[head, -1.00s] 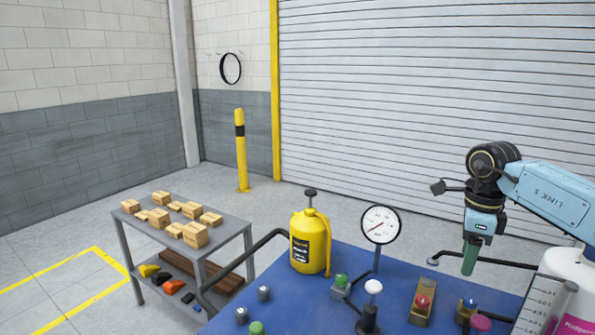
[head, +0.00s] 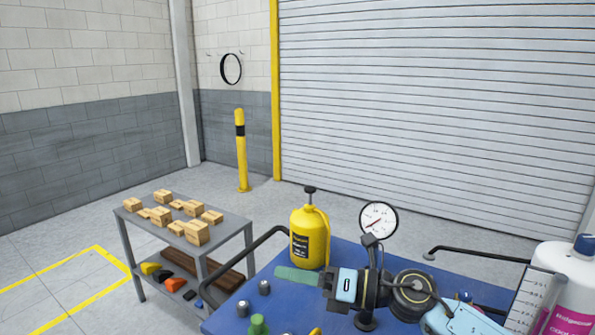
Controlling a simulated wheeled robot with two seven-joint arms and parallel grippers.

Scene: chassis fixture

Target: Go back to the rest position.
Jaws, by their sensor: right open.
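My right gripper (head: 297,277) reaches in from the lower right, low over the blue table (head: 345,251). Its green fingers point left, in front of the yellow pump bottle (head: 309,238) in the picture. The jaws are open and I see nothing held in them. Whether the fingers touch the bottle I cannot tell. The black wrist and blue arm cover much of the table's middle and right. My left gripper is not in view.
A pressure gauge (head: 378,220) stands behind my right wrist. Grey knobs (head: 243,308) and a green knob (head: 258,325) are at the table's front left. A white bottle (head: 572,262) and clear graduated cylinder (head: 530,300) stand right. A cart (head: 233,224) with boxes is left.

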